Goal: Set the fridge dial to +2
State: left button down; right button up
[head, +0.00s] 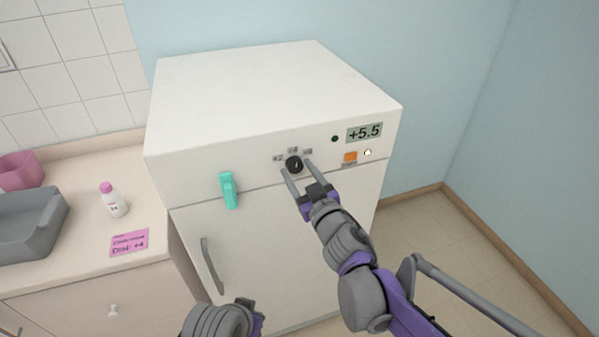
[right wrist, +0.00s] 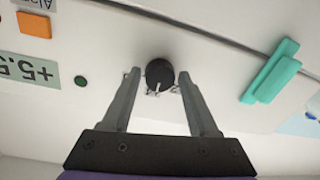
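The white fridge (head: 250,95) stands in the middle of the head view. Its black dial (head: 294,164) is on the front strip, with small grey labels around it. The display (head: 364,132) reads +5.5. My right gripper (head: 297,169) is open, with one finger on each side of the dial. In the right wrist view the dial (right wrist: 160,73) sits between the fingertips, and gaps seem to show beside it; contact is not clear. My left gripper (head: 255,312) is at the bottom edge, mostly cut off, its fingers hidden.
A pink note (head: 129,243) reading "Dial: +4" and a bottle (head: 113,200) are on the counter (head: 85,265).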

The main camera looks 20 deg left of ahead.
grip_shut()
jog(key=n+b, duration=0.1)
jog(key=n, duration=0.4)
jog(key=shift+n, duration=0.4)
jog(key=shift+r+n, duration=0.1)
jog(key=shift+n, duration=1.1)
jog(key=shift+n+h, duration=0.4)
jog(key=shift+n, duration=1.2)
jog(key=shift+p, duration=0.3)
